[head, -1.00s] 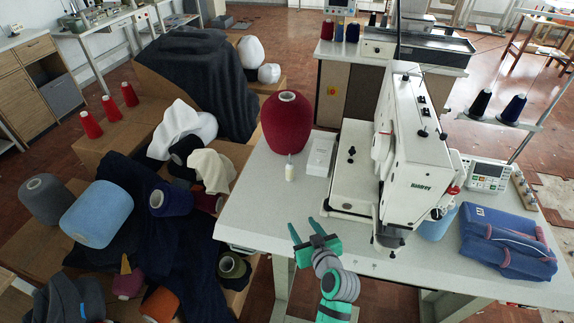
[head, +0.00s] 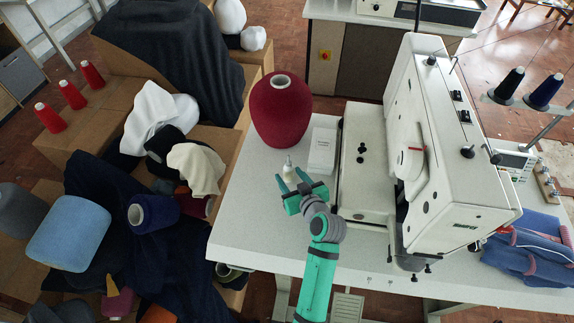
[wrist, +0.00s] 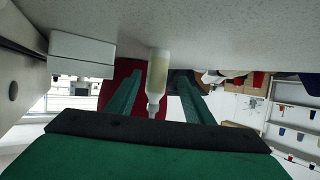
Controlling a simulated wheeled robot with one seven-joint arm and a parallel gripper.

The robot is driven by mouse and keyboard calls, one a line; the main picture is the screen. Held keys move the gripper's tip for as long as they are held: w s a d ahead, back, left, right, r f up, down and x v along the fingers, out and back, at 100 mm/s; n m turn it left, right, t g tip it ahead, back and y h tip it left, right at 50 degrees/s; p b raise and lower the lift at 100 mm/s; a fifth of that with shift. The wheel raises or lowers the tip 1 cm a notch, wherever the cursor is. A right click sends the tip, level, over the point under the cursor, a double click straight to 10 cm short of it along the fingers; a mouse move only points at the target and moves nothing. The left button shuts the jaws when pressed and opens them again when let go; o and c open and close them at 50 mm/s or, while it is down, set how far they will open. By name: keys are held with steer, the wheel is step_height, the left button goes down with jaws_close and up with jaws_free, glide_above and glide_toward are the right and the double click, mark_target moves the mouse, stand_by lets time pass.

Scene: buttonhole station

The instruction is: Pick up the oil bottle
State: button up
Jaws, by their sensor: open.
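The oil bottle (head: 288,169) is small and pale with a narrow nozzle. It stands upright on the white table (head: 262,218) in front of the red yarn cone. My gripper (head: 290,177) is open and empty, its fingertips close in front of the bottle. In the wrist view, which is upside down, the oil bottle (wrist: 158,72) shows in the gap between the two green fingers. I cannot tell whether the fingertips are level with it. No contact shows.
The big red yarn cone (head: 281,112) stands right behind the bottle. A white box (head: 322,148) stands close to its right, and the white sewing machine (head: 440,150) is further right. Boxes with yarn and cloth (head: 140,215) lie left of the table. The table front is clear.

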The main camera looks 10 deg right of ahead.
mark_target(285, 167)
steer(key=x, duration=0.6)
steer(key=shift+w+d, duration=0.3)
steer(key=shift+w+a+f, duration=0.15)
steer(key=shift+w+a, duration=0.15)
steer(key=shift+w, duration=0.05)
steer(key=shift+d, duration=0.2)
steer(key=shift+s, duration=0.1)
steer(key=shift+c, duration=0.9)
jaws_close()
